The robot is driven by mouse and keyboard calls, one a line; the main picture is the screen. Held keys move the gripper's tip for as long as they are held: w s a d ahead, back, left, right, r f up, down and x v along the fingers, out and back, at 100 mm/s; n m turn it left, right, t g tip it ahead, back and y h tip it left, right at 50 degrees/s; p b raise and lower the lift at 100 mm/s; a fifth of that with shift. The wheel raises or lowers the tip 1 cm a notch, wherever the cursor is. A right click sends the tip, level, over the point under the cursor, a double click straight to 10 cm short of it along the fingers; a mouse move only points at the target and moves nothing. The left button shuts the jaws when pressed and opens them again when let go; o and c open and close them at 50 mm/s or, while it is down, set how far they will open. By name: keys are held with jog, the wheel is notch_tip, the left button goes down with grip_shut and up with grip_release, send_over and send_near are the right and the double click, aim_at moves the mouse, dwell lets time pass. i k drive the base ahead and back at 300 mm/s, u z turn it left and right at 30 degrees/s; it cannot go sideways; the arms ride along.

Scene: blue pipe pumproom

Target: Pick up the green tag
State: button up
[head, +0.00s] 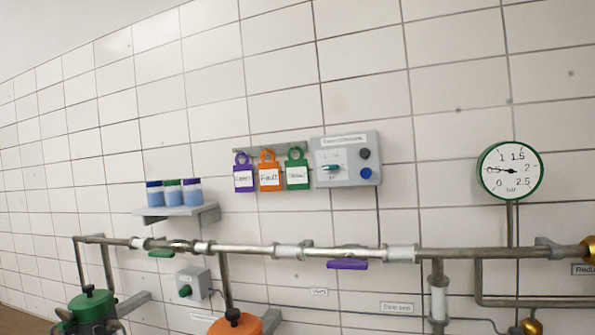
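The green tag (298,172) hangs by its ring at the right end of a small grey rack (278,147) on the tiled wall. It has a white label with handwriting too small to read surely. An orange tag (269,174) and a purple tag (243,176) hang to its left on the same rack. The grey control box is close to the green tag's right side. My gripper does not show in the head view.
The grey control box (372,145) has a switch and two knobs. A shelf (180,213) with several jars is lower left. A horizontal pipe (350,252) with green and purple handles runs below. A round gauge (511,171) stands at right. The upper wall is bare.

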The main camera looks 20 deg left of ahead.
aim_at(296, 170)
jog(key=i, duration=1.4)
jog(key=z, duration=0.45)
